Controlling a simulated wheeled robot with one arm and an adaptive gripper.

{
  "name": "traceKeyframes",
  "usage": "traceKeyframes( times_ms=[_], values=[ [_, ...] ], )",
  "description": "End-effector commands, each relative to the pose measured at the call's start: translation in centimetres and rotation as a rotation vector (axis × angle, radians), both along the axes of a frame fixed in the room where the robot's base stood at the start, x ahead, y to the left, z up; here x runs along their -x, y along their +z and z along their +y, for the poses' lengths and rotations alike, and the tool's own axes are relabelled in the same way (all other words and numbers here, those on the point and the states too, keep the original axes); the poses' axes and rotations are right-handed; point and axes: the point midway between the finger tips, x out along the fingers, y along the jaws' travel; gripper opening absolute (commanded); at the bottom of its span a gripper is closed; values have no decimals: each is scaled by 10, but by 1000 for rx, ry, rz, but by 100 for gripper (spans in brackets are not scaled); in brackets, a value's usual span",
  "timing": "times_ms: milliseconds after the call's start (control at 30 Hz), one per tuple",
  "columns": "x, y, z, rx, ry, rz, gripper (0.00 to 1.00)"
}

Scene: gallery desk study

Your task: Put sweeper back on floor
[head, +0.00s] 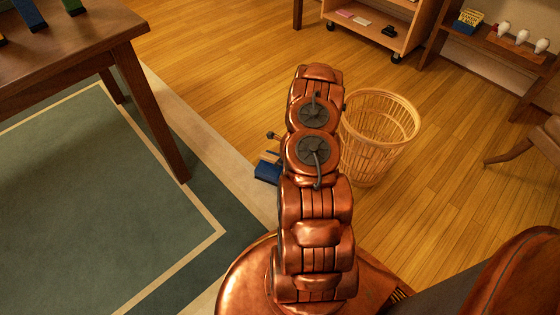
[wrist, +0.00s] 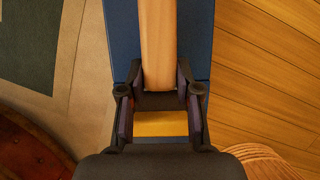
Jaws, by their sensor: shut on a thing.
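The sweeper has a blue body (wrist: 202,45) and a pale wooden handle (wrist: 158,40). In the wrist view my gripper (wrist: 160,92) is shut on the handle, with one dark finger on each side.
A wicker basket (head: 378,130) stands close to the right of my arm. A wooden table (head: 75,55) stands on the green rug (head: 110,200) at left. A wheeled shelf cart (head: 375,35) and a wall shelf (head: 500,45) are at the back. Plank floor is open at right.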

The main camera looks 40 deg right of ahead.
Motion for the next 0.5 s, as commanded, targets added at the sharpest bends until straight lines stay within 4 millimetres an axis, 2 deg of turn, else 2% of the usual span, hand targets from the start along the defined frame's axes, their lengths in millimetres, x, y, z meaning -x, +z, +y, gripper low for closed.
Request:
traceKeyframes(
  times_ms=[100,500],
  values=[
    [-8,0,-11,6,-1,-4,0],
    [-19,-1,-18,5,-1,-2,0]
  ],
)
